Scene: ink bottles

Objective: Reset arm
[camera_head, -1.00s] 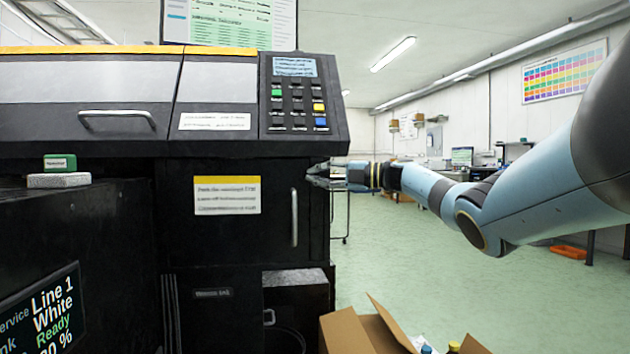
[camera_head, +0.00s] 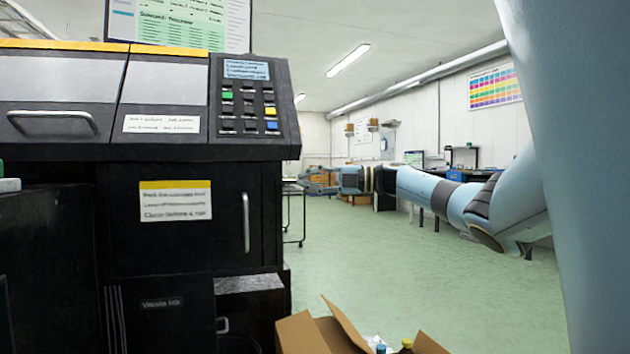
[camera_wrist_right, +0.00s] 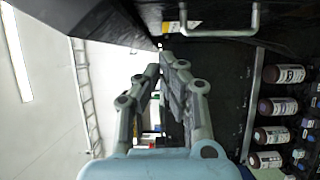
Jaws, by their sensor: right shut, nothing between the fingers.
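My right gripper (camera_head: 314,184) is out in the open to the right of the black printer (camera_head: 245,215) in the head view, with a gap in the picture between them. In the right wrist view my right gripper (camera_wrist_right: 163,62) has its fingers together and holds nothing. Several dark bottles with white labels (camera_wrist_right: 288,75) stand at the right of that view, apart from the fingers. An open cardboard box (camera_head: 305,333) is at the bottom of the head view, with a blue-capped bottle (camera_head: 381,349) and a yellow-capped bottle (camera_head: 406,345) in it. My left gripper is out of view.
The printer has a front door with a metal handle (camera_head: 246,222) and a keypad panel (camera_head: 250,100) above. A wheeled cart (camera_head: 294,215) stands behind its right edge. Green floor (camera_head: 400,270) is clear in the middle. Desks and a colour chart (camera_head: 495,88) are farther back.

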